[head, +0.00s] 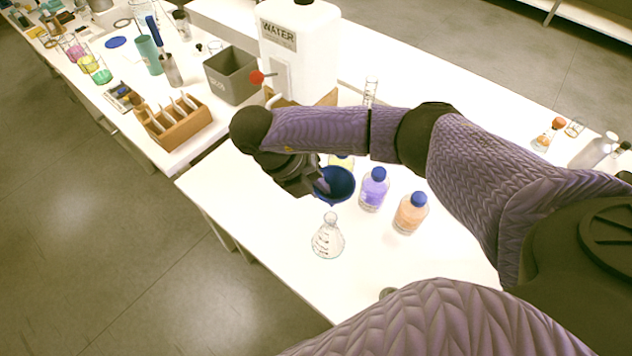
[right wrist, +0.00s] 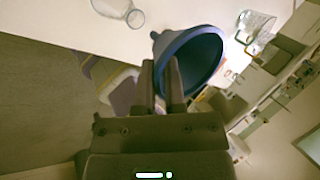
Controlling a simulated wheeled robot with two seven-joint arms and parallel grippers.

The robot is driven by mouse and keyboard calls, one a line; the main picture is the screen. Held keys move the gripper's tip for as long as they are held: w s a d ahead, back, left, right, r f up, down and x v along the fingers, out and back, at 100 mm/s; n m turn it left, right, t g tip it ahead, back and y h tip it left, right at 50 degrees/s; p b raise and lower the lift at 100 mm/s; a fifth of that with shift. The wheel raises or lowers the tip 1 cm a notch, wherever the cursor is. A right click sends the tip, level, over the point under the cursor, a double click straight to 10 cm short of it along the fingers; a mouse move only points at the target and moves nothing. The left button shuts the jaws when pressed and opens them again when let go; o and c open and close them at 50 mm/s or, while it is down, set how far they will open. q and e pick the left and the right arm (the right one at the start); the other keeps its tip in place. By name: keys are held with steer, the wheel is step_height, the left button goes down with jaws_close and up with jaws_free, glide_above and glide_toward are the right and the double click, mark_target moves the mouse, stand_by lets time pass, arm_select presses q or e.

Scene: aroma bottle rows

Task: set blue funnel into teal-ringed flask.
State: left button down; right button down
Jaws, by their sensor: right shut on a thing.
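My right gripper (head: 318,184) is shut on the blue funnel (head: 338,186) and holds it above the table. The funnel also shows in the right wrist view (right wrist: 205,58), tilted, with its rim beside the fingertips (right wrist: 164,70). A clear conical flask (head: 328,240) stands upright on the white table, just in front of the funnel and apart from it. A faint teal tint shows around its base. Part of a clear flask shows at the top of the right wrist view (right wrist: 122,12). My left gripper is not in view.
A purple bottle (head: 374,190) and an orange bottle (head: 411,214), both blue-capped, stand right of the flask. A yellow one (head: 342,161) is partly hidden behind my arm. A water container (head: 300,55), grey bin (head: 232,77) and wooden rack (head: 173,124) stand farther back. Table left of the flask is clear.

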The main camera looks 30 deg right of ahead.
step_height(320, 180, down, 5)
steer(key=b, duration=0.3)
steer(key=shift+f+b, duration=0.15)
steer(key=shift+b, duration=0.15)
stand_by(0.6)
stand_by(0.8)
steer(key=shift+f, duration=0.15)
